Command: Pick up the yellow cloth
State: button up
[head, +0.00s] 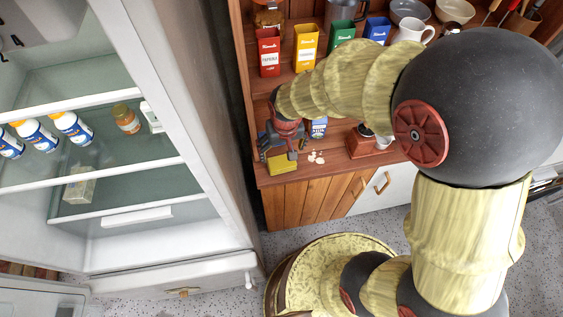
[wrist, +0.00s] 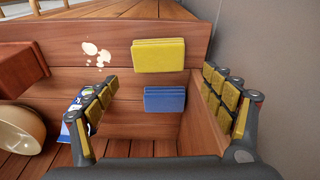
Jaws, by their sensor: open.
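The yellow cloth (wrist: 158,55) is a flat, folded rectangle lying on the wooden counter in the wrist view. In the head view a yellow patch (head: 283,163), which looks like the same cloth, shows at the counter's front edge, partly behind my gripper (head: 280,140). In the wrist view my gripper (wrist: 162,84) is open and empty, its yellow-padded fingers spread to the left and right of the cloth. I cannot tell how far above it they are. A blue folded cloth (wrist: 165,99) lies beside the yellow one, apart from it.
Pale spilled bits (head: 316,157) lie on the counter beside the cloth. A reddish-brown box (wrist: 20,68) and a cream bowl (wrist: 18,130) stand at the left of the wrist view. A grey wall (wrist: 270,40) rises on the right. An open fridge (head: 130,215) stands left of the counter.

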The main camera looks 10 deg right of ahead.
aim_at(282, 161)
jog(key=shift+o, duration=1)
jog(key=f, duration=0.3)
jog(key=f+b, duration=0.1)
jog(key=shift+w+a+f, duration=0.15)
jog(key=shift+w+a, duration=0.05)
jog(key=shift+a, duration=0.05)
jog(key=f, duration=0.1)
jog(key=f+b, duration=0.1)
jog(key=f, duration=0.1)
jog(key=f+b, duration=0.1)
jog(key=shift+w+d+f, duration=0.25)
jog(key=shift+d+f, duration=0.05)
jog(key=shift+d, duration=0.05)
jog(key=shift+w+f+b, duration=0.15)
jog(key=shift+f+b, duration=0.25)
jog(key=shift+f, duration=0.05)
jog(key=shift+r, duration=0.1)
jog(key=shift+c, duration=0.7)
jog(key=c, duration=1.1)
